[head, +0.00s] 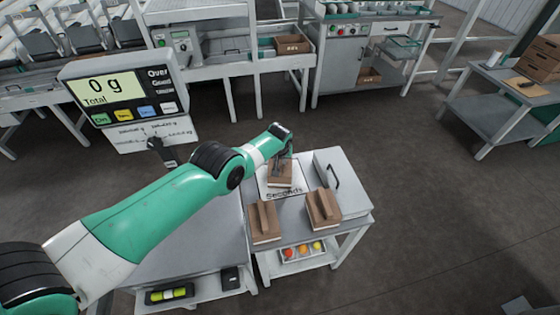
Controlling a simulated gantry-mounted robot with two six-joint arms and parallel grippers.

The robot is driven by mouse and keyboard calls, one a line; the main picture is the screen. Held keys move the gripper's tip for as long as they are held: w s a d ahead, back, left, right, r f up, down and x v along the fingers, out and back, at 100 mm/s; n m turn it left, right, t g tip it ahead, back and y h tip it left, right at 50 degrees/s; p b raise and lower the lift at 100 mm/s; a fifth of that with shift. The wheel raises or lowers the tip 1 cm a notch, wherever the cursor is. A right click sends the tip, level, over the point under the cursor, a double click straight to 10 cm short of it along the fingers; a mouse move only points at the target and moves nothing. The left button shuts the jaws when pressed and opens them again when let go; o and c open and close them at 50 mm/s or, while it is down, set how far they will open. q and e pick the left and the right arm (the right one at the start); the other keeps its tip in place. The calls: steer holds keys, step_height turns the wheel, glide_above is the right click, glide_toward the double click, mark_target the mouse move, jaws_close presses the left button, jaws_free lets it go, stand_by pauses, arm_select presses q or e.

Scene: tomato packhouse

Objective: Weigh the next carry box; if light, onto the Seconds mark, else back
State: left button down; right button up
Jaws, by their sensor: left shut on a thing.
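My left gripper (283,160) is shut on the handle of a brown carry box (281,181). This box is over the white Seconds mark (270,190); I cannot tell if it rests on the mark or hangs just above it. Two more brown carry boxes, a left one (263,228) and a right one (323,210), stand upright on the grey table nearer to me. The scale display (109,88) reads 0 g, Total. The weighing platform cannot be made out clearly; my left arm covers part of that area. My right gripper is not in view.
A grey panel with a dark handle (341,172) lies right of the mark, close to the held box. A tray of coloured tomatoes (302,250) sits on the shelf below. A side table (492,95) with brown cartons stands far right. Open floor lies between.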

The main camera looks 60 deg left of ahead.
arm_select(q)
steer(key=shift+f, duration=0.2)
steer(key=c, duration=0.7)
jaws_free()
steer(key=shift+c, duration=1.4)
step_height(320, 180, up, 7)
steer(key=p, duration=0.6)
steer(key=shift+p, duration=0.4)
steer(key=shift+w, duration=0.1)
